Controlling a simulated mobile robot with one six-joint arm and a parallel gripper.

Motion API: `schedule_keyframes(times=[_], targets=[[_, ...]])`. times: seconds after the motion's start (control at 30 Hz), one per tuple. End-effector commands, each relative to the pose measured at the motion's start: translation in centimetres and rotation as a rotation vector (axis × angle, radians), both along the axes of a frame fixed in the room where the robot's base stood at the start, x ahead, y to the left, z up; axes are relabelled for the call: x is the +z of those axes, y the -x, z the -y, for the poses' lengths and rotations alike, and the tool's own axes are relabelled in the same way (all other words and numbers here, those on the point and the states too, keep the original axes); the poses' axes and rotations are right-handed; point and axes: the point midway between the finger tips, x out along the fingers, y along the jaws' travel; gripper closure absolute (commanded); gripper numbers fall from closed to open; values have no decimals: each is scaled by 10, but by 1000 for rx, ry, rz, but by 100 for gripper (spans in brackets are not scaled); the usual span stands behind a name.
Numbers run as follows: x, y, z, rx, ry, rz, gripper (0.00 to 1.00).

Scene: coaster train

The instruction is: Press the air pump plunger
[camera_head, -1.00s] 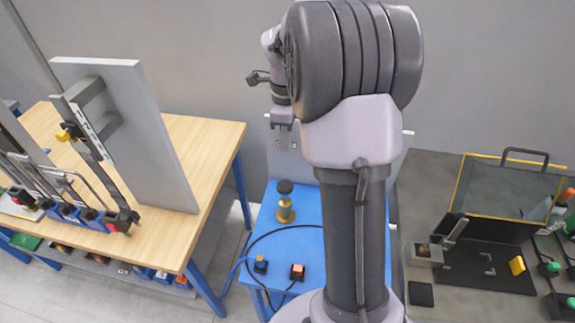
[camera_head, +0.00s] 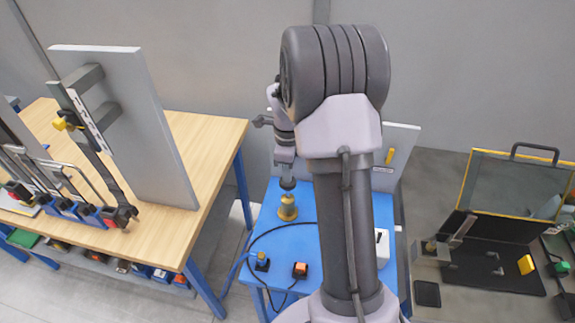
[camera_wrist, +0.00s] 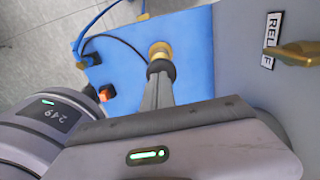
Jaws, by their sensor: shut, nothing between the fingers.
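The air pump is a short brass cylinder (camera_head: 288,209) standing on the blue table, with a black plunger knob (camera_head: 287,184) on top. In the wrist view the brass body (camera_wrist: 160,50) and black knob (camera_wrist: 160,68) show just past my fingertips. My gripper (camera_head: 286,174) is shut and empty, pointing down directly over the knob. Its fingertips (camera_wrist: 158,80) are at the knob; I cannot tell whether they touch it or sit slightly above. My arm hides part of the table to the right.
The blue table (camera_head: 302,237) also carries a blue-and-black switch (camera_head: 261,261), an orange button (camera_head: 300,270) and a black cable. A grey panel behind has a brass lever (camera_wrist: 300,53) and a RELIEF label (camera_wrist: 272,41). A wooden bench (camera_head: 205,150) stands left.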

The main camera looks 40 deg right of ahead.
Motion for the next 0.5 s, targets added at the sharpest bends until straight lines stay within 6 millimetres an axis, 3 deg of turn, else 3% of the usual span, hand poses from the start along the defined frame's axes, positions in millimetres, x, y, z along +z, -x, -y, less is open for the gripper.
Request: schedule_keyframes(times=[0.37,0.5], targets=[[-3,0,0,0,0,0,100],[-19,0,0,0,0,0,100]])
